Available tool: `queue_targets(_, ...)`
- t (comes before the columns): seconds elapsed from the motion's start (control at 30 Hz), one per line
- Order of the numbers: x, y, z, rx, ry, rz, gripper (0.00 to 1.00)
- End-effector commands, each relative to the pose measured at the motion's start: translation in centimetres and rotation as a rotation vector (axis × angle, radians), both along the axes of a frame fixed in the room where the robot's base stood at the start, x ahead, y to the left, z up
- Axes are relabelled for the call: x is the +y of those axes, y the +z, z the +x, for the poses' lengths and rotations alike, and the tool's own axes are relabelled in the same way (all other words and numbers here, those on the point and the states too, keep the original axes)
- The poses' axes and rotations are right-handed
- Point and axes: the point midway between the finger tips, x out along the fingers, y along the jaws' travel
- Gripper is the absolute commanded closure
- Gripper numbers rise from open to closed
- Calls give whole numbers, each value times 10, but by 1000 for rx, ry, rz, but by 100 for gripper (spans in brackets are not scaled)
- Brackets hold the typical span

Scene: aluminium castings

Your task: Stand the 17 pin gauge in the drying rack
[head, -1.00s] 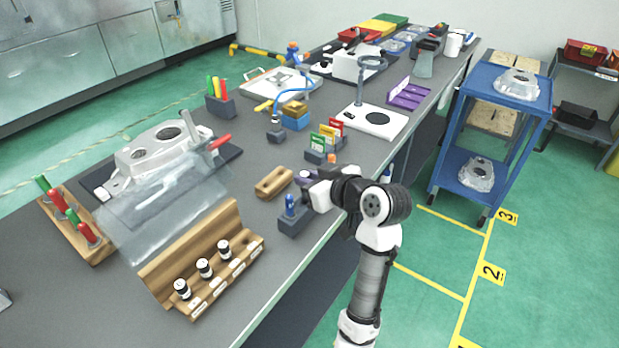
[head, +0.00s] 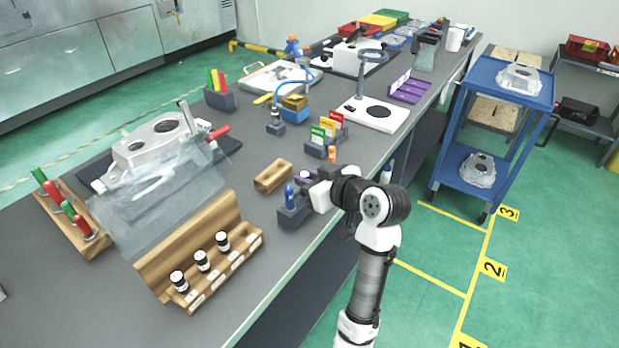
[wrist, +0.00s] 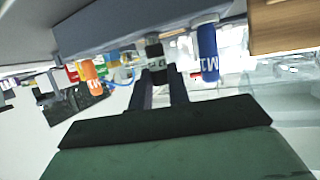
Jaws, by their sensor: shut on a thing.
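The dark grey rack (head: 292,216) stands near the table's front edge, with a blue-topped gauge (head: 289,195) at its near end and an orange-topped gauge (head: 332,155) beyond my gripper. My gripper (head: 308,181) is shut on a dark-topped pin gauge (head: 305,174) between these two. In the wrist view, which is upside down, the held gauge (wrist: 154,58) with a white label sits between my fingers, in line with the blue and orange gauges. Its number is not clearly readable. Its lower end is at the rack; I cannot tell how deep it sits.
A wooden block (head: 273,176) lies left of the rack. A wooden stand (head: 200,250) with black-capped bottles is at the near left. A holder with coloured cards (head: 327,135) is behind. Bare table lies between them. A blue cart (head: 490,120) stands right.

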Motion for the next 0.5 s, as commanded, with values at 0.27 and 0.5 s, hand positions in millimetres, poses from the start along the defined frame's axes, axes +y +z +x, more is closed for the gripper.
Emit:
queue_targets(0.27,0,-8,0,0,0,0,100)
queue_targets(0.5,0,-14,0,0,0,0,100)
